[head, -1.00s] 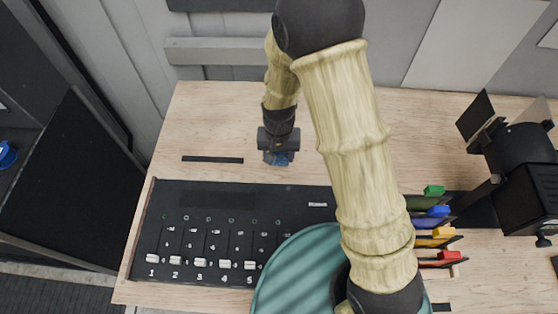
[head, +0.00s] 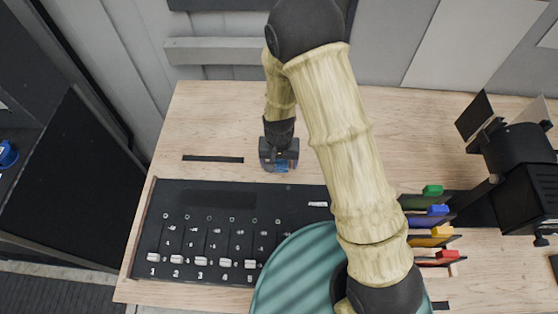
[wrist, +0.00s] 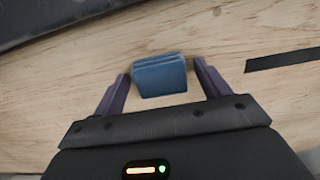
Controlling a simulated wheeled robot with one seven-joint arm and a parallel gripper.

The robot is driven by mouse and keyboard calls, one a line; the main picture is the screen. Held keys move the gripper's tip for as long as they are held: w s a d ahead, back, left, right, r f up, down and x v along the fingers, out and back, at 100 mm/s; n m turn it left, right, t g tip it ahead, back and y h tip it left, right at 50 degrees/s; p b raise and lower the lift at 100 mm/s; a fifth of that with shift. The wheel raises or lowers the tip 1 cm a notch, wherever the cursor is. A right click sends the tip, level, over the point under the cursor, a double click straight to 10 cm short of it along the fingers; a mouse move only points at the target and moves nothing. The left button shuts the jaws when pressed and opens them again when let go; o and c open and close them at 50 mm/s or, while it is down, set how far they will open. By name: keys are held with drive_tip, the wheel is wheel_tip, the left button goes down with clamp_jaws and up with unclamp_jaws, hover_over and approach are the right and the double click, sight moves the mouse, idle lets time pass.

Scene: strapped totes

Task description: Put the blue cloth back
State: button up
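The blue cloth (wrist: 160,75) is a small folded piece on the wooden table, seen between the two fingers of my gripper (wrist: 163,76) in the wrist view. A narrow strip of wood shows between the cloth and each finger, so the fingers are apart and not closed on it. In the head view my gripper (head: 279,163) is low over the table behind the black fader panel. Only a bit of the blue cloth (head: 282,168) shows there, mostly hidden by my gripper.
The black panel (head: 215,225) with numbered white sliders lies in front. A black strip (head: 213,159) is left of my gripper. A teal round thing (head: 295,275) is at the front. Coloured-tab holders (head: 432,225) and a black lamp (head: 515,160) stand right. Bare wood lies behind.

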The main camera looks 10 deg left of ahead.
sight(279, 162)
drive_tip(key=shift+r, duration=0.1)
wheel_tip(279, 162, up, 12)
drive_tip(key=b, duration=0.2)
idle(0.6)
idle(0.6)
drive_tip(key=s+d+r+t, duration=0.1)
drive_tip(key=s+d+r, duration=0.1)
drive_tip(key=d, duration=0.4)
drive_tip(key=s+d+r, duration=0.2)
drive_tip(key=d, duration=0.5)
drive_tip(key=s+d+r+t, duration=0.1)
drive_tip(key=s+d+r, duration=0.1)
drive_tip(key=d, duration=0.5)
drive_tip(key=shift+s+r+m+t, duration=0.3)
